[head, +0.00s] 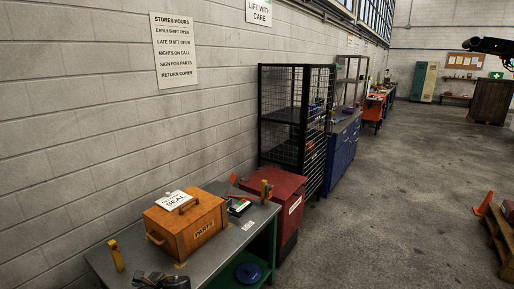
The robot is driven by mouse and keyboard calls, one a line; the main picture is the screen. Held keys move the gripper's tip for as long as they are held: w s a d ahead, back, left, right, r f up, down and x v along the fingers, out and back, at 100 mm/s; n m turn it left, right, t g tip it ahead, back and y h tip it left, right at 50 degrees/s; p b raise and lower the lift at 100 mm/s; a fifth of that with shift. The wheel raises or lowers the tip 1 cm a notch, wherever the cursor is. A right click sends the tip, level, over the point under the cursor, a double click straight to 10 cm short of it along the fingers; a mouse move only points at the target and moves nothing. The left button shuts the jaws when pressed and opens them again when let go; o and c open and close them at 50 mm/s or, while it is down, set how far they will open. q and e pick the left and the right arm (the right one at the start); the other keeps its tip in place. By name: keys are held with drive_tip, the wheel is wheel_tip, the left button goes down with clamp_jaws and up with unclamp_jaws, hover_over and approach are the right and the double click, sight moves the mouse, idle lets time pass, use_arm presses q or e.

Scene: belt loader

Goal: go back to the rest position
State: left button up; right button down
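A dark gripper (160,281), which looks like my left one, shows at the bottom edge, in front of the orange-brown wooden box marked PARTS (188,229). The frame cuts it off, and I cannot tell whether its fingers are open. A black part of my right arm with its gripper (484,45) reaches in at the upper right edge, high over the floor and far from the bench. Its finger state is too dark to tell. The box stands closed on the grey workbench (232,240), with a handle and a white SEAL card (176,200) on its lid.
Yellow posts (116,256) stand on the bench. A red cabinet (285,195), a black mesh cage (290,115) and a blue cabinet (342,152) line the wall. An orange cone (484,204) and a wooden pallet (500,240) are at right. The middle floor is clear.

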use_arm(q)
drive_tip(key=s+d+f+n+g+h+b, duration=0.1)
drive_tip(key=s+d+f+n+h+b, duration=0.2)
drive_tip(key=f, duration=0.9)
drive_tip(key=s+d+f+n+h+b, duration=0.1)
drive_tip(key=s+f+n+h, duration=0.15)
drive_tip(key=s+f, duration=0.7)
drive_tip(key=s+d+f+n+g+h+b, duration=0.1)
drive_tip(key=d+f+n+h+b, duration=0.15)
drive_tip(key=f, duration=1.35)
drive_tip(key=s+d+f+n+h+b, duration=0.1)
drive_tip(key=s+f+n+h, duration=0.15)
drive_tip(key=s+f, duration=0.6)
drive_tip(key=s+d+f+n+h+b, duration=0.1)
drive_tip(key=s+f+n, duration=0.2)
drive_tip(key=s+f, duration=0.55)
drive_tip(key=s+f+n, duration=0.1)
drive_tip(key=s+n, duration=0.1)
drive_tip(key=s, duration=0.8)
drive_tip(key=s+d+f+n+g+h+b, duration=0.1)
drive_tip(key=s+f+n, duration=0.1)
drive_tip(key=s, duration=0.9)
drive_tip(key=shift+s+d+f+n, duration=0.15)
drive_tip(key=shift+s+d+n, duration=0.15)
drive_tip(key=shift+n, duration=0.45)
use_arm(e)
wheel_tip(320, 180, down, 10)
drive_tip(key=shift+w, duration=0.4)
drive_tip(key=shift+a+r, duration=0.1)
